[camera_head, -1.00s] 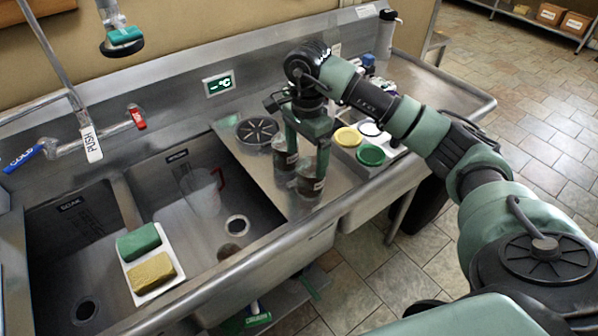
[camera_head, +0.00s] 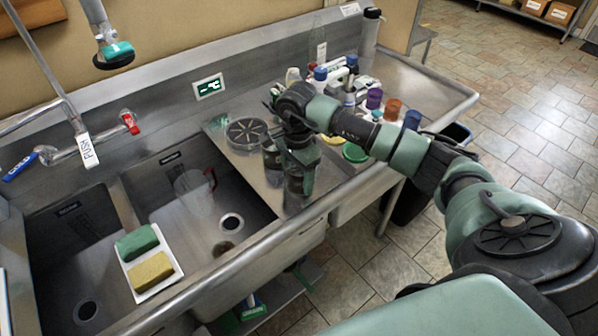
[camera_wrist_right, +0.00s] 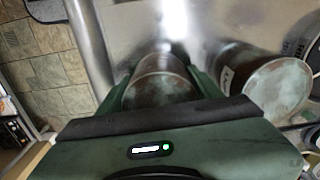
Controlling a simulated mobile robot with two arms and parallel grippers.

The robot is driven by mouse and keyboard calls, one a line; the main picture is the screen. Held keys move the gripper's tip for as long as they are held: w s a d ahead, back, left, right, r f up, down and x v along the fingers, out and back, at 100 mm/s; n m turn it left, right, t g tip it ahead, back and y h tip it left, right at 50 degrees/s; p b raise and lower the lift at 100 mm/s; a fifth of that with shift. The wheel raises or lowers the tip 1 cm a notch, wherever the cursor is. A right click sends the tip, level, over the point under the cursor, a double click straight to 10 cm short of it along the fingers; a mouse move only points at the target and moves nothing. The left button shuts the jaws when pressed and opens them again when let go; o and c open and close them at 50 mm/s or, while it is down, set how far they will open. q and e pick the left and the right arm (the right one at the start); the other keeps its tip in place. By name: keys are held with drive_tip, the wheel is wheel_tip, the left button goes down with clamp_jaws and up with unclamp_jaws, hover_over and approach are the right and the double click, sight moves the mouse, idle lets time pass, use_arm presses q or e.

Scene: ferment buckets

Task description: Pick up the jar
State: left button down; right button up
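A dark jar (camera_wrist_right: 162,82) stands between the fingers of my right gripper in the right wrist view. In the head view this jar (camera_head: 296,186) is on the steel drainboard near its front edge, mostly hidden by my right gripper (camera_head: 298,172). The fingers lie along both sides of the jar, very near it; I cannot tell whether they press on it. A second, similar jar (camera_head: 271,155) stands just behind and to the left. It shows at the right of the wrist view (camera_wrist_right: 268,88), with a pale label. My left gripper is out of view.
A black round drain-like disc (camera_head: 247,133) lies behind the jars. Left are two sink basins with a clear pitcher (camera_head: 192,184) and a tray of sponges (camera_head: 168,285). Right of the gripper are a green lid (camera_head: 354,153), coloured-top bottles (camera_head: 393,108) and a tall flask (camera_head: 370,30).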

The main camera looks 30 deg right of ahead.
drive_tip(key=c, duration=0.7)
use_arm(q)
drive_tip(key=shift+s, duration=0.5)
use_arm(e)
drive_tip(key=shift+r, duration=0.15)
